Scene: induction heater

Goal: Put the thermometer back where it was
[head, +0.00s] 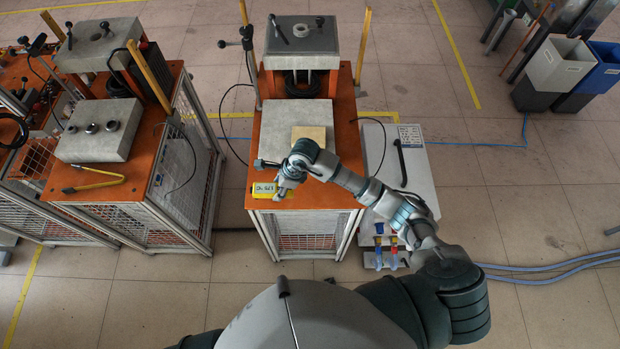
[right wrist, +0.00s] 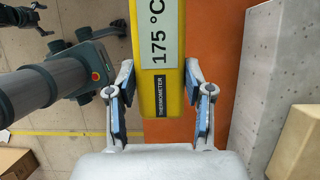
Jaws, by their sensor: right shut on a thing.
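The thermometer (head: 264,190) is yellow with a pale display reading 175 °C. In the head view it is at the front left corner of the middle orange table (head: 310,198). It also shows in the right wrist view (right wrist: 161,85), with its label facing the camera and its far end cut off by the top edge. My right gripper (head: 282,186) is shut on the thermometer, one finger on each side, as the right wrist view (right wrist: 161,112) shows. I cannot tell whether the thermometer touches the table.
A grey block (head: 283,128) with a tan block (head: 312,133) on it stands behind the thermometer. A similar orange table (head: 140,190) stands at left. Bins (head: 560,65) stand at the far right.

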